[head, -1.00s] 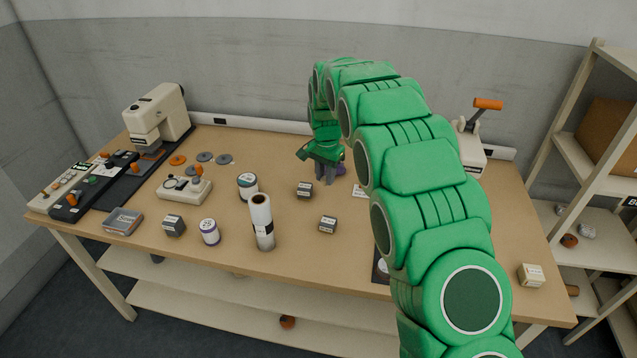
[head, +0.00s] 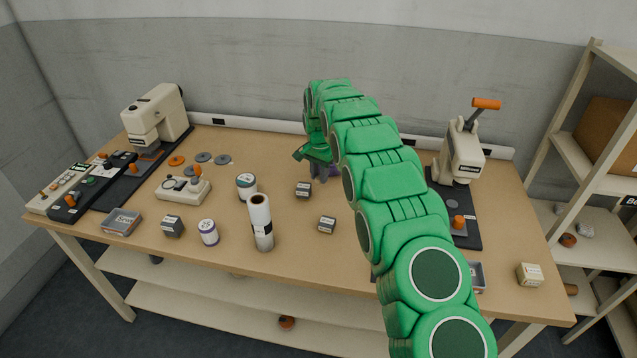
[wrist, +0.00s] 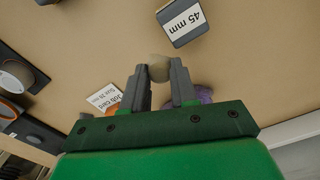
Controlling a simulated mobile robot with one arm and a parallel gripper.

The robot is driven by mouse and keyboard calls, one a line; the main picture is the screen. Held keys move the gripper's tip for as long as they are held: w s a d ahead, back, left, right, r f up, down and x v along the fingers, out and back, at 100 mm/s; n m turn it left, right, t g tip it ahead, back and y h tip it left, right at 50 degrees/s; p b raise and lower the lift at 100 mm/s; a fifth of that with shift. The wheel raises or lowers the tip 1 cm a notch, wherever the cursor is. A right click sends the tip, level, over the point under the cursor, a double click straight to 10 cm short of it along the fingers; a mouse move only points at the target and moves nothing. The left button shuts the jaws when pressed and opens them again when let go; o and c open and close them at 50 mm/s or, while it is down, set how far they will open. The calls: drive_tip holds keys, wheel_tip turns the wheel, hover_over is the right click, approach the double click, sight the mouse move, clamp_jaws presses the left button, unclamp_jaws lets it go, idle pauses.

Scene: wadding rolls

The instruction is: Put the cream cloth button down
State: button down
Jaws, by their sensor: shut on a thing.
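The cream cloth button (wrist: 157,71) shows in the wrist view as a small pale disc between my fingertips. My gripper (wrist: 160,75) is shut on it, over the bare tabletop. In the head view my gripper (head: 321,174) is over the back middle of the table (head: 280,160), and the button cannot be made out there. I cannot tell whether the button touches the tabletop.
A dark box marked 45 mm (wrist: 182,20) lies ahead of the fingertips in the wrist view. A job card (wrist: 104,98) and a purple thing (wrist: 204,94) lie beside the fingers. A lever press (head: 462,155) stands right of my arm. A white roll (head: 260,222) stands front left.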

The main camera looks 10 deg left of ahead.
sight(318, 190)
drive_tip(key=shift+w+a+f, duration=0.1)
drive_tip(key=shift+w+f, duration=0.25)
drive_tip(key=shift+f, duration=0.25)
drive_tip(key=shift+w+a+f, duration=0.2)
drive_tip(key=shift+w+f, duration=0.15)
drive_tip(key=shift+w, duration=0.05)
drive_tip(key=shift+f, duration=1.55)
drive_tip(key=shift+f, duration=0.15)
drive_tip(key=c, duration=0.9)
unclamp_jaws()
